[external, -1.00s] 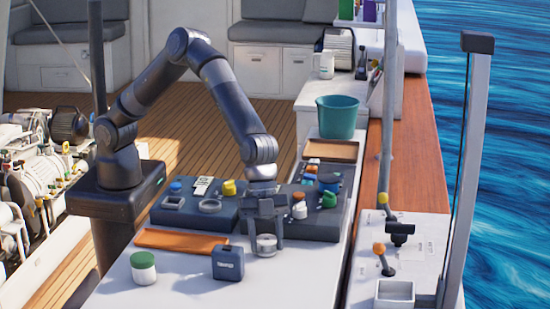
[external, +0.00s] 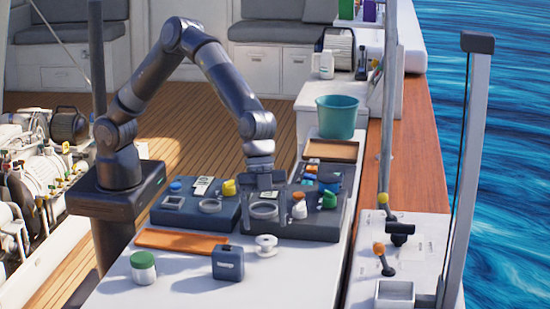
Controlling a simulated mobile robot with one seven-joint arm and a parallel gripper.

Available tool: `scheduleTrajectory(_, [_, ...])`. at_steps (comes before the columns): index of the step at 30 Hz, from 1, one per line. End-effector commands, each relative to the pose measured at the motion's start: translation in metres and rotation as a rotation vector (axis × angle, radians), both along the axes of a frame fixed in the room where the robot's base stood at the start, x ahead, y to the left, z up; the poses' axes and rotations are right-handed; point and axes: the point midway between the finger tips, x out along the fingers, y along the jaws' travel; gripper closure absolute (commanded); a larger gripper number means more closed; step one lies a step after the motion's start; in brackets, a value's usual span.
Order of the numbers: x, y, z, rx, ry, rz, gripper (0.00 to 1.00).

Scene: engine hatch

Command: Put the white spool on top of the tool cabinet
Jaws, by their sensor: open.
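The white spool (external: 266,246) stands upright on the white worktop (external: 195,285), just right of a small dark-blue box (external: 228,262). My gripper (external: 268,224) is open and empty, pointing down. It is above the spool in the picture and apart from it. Two low dark blue-grey cases lie behind, a left one (external: 190,220) and a right one (external: 325,228), with small items on top. I cannot tell for sure which thing is the tool cabinet. My gripper covers part of the right case.
A white jar with a green lid (external: 143,267) and an orange tray (external: 180,241) are on the worktop at left. Behind are a brown tray (external: 331,150) and a teal bucket (external: 337,117). A metal post (external: 470,170) rises at right. The front worktop is mostly clear.

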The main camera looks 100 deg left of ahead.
Motion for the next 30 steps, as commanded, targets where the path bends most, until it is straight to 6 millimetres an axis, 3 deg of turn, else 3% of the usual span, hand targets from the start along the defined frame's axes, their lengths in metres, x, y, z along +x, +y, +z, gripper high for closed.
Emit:
scheduleTrajectory(6, [-0.007, 0.016, 0.041, -0.001, -0.001, 0.000, 0.34])
scheduleTrajectory(13, [-0.011, 0.025, 0.061, 0.003, -0.002, 0.003, 0.34])
scheduleTrajectory(17, [-0.017, 0.044, 0.075, 0.024, -0.015, 0.039, 0.34])
scheduleTrajectory(23, [-0.043, 0.111, 0.112, 0.087, -0.050, 0.184, 0.34])
scheduleTrajectory(30, [-0.089, 0.199, 0.151, 0.132, -0.086, 0.403, 0.34])
